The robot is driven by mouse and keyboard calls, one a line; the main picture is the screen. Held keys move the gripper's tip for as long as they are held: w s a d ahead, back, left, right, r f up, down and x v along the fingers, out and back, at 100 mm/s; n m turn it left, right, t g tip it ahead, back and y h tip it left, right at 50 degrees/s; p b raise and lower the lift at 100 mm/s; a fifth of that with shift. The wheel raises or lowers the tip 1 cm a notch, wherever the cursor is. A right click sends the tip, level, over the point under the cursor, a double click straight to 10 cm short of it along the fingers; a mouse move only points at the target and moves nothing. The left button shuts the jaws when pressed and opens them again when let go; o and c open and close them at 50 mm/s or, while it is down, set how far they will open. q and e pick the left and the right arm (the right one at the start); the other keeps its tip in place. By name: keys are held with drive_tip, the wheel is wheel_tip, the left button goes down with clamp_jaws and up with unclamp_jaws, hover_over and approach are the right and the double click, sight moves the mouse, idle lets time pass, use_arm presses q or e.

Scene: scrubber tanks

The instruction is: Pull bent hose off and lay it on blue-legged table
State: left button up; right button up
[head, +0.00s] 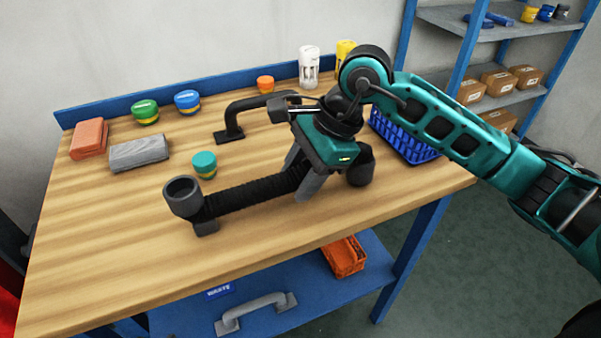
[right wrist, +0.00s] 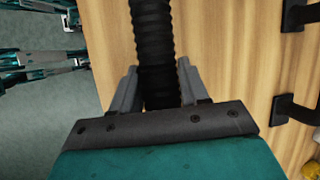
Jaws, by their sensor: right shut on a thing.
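The black ribbed hose (head: 245,194) lies across the front part of the blue-legged table's wooden top (head: 120,255). Its wide open cuff (head: 183,196) is at the left end, and another dark cuff (head: 361,166) shows at the right end. My right gripper (head: 302,182) is shut around the ribbed part near the right end, pointing down. In the right wrist view the hose (right wrist: 153,40) runs between both fingers. The hose seems at or very near the tabletop; the exact contact is hidden. Teal arm parts, likely my left arm's, show at that view's left edge; its jaws are unclear.
A black handle (head: 238,118) stands behind the hose. A teal-lidded jar (head: 204,164), other jars, a grey block (head: 139,153) and orange sponge-like blocks (head: 89,139) are at the left and back. A blue basket (head: 408,145) is at the right. The front left tabletop is clear.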

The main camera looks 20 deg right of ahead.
sight(307, 166)
drive_tip(key=shift+b, duration=0.3)
idle(0.5)
drive_tip(key=o, duration=1.8)
drive_tip(key=shift+c, duration=0.2)
drive_tip(key=shift+p+v, duration=1)
drive_tip(key=shift+v, duration=1.2)
